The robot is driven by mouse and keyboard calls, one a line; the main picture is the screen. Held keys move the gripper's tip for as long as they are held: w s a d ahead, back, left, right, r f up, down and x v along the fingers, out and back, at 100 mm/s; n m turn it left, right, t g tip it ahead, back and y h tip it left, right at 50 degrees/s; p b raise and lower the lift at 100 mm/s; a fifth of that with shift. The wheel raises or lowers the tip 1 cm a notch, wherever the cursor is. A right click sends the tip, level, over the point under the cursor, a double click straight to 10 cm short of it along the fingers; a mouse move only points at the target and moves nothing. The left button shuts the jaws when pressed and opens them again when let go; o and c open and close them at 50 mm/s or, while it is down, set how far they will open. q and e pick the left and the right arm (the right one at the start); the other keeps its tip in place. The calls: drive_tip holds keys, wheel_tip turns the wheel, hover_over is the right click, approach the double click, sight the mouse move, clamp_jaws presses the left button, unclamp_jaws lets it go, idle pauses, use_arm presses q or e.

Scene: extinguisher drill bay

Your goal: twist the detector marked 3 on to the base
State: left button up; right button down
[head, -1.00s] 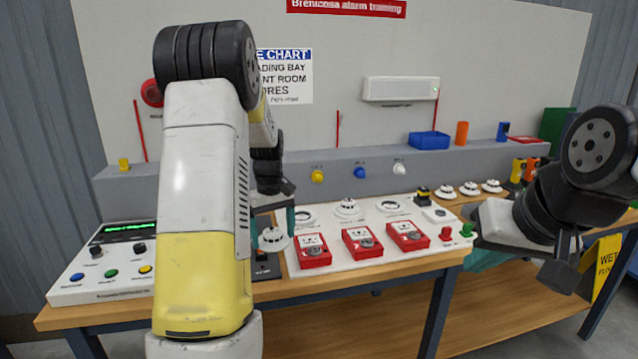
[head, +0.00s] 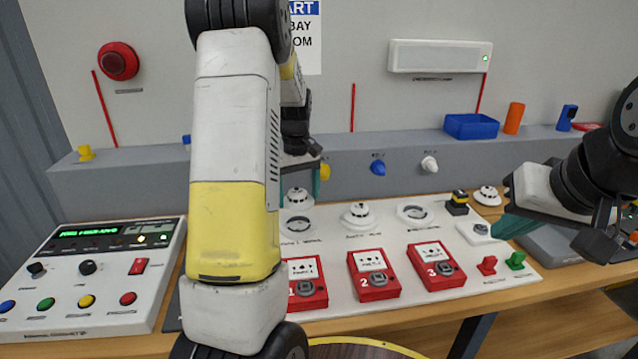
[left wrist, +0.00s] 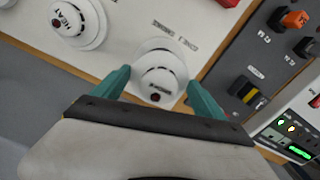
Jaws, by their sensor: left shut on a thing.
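My left gripper (head: 305,180) is shut on a white round detector (head: 298,198), held over the left ring base (head: 298,224) on the white panel. In the left wrist view, the detector (left wrist: 160,78) sits between the teal fingers with the white base plate (left wrist: 150,48) partly showing behind it. Whether they touch is unclear, and I cannot read a number on the detector. The middle base carries a white detector (head: 358,215).
Red call points (head: 374,275) marked 1, 2 and 3 stand along the panel front. A control console (head: 100,275) is at left. Another white detector (head: 488,195) lies behind the panel's right end. A blue bin (head: 471,126) sits on the back ledge.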

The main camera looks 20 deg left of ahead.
use_arm(q)
drive_tip(key=shift+f, duration=2.6)
drive_tip(key=shift+s+f, duration=0.1)
drive_tip(key=shift+f, duration=0.65)
idle(0.3)
drive_tip(key=shift+m, duration=1.1)
drive_tip(key=shift+m, duration=0.9)
drive_tip(key=shift+m, duration=1.2)
